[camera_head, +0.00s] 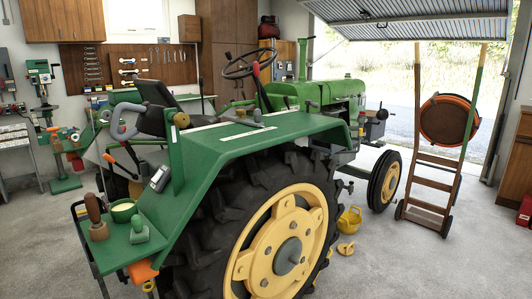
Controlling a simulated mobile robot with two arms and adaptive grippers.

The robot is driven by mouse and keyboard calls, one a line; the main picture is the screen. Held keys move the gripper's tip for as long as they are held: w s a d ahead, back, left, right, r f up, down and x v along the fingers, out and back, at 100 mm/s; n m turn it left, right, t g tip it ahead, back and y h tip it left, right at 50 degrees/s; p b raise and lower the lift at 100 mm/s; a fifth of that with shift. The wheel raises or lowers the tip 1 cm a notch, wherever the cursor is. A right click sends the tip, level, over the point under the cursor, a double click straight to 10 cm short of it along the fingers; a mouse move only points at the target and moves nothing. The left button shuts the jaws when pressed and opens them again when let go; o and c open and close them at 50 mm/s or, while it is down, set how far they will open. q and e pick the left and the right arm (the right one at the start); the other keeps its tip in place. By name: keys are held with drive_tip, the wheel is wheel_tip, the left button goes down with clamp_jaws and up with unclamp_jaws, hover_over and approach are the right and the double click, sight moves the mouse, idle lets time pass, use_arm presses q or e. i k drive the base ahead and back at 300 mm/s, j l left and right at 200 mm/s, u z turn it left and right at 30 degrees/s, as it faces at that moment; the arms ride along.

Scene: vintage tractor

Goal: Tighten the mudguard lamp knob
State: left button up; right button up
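The tractor's green mudguard (215,155) spans the middle of the view above the large rear wheel. On its low front ledge (112,252) sits a round green lamp-like cup (123,211) with a cream face. Next to it are a green knob-like piece (139,230) and a brown-handled piece (96,216). Neither of my grippers is in view.
The rear wheel (287,245) with its yellow hub fills the lower middle. A grey box-like piece (160,178) sits on the mudguard's side. A yellow can (349,219) and a hand truck (434,185) stand to the right. Floor is clear at lower right.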

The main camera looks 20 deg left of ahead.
sight(181, 120)
drive_tip(key=u, duration=1.25)
